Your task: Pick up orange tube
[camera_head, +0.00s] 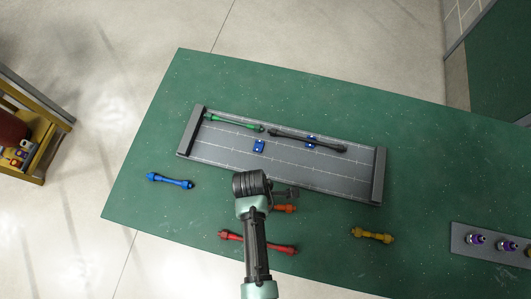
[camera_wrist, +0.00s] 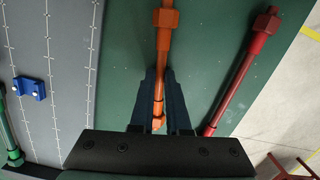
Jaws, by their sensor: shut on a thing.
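The orange tube (camera_wrist: 163,60) has a hex fitting at its far end and runs lengthwise between the dark fingers of my gripper (camera_wrist: 162,98) in the wrist view. My gripper is shut on it. In the head view only a short piece of the orange tube (camera_head: 286,208) shows beside my gripper (camera_head: 284,194); my arm hides the rest. I cannot tell whether the tube touches the green table or is just above it.
A red tube (camera_head: 280,247) lies close by on the green table (camera_head: 140,215). A blue tube (camera_head: 170,181) is at left, a yellow one (camera_head: 372,235) at right. The grey panel (camera_head: 230,158) behind holds a green tube (camera_head: 235,123), a black tube (camera_head: 300,138) and blue clips (camera_head: 259,146).

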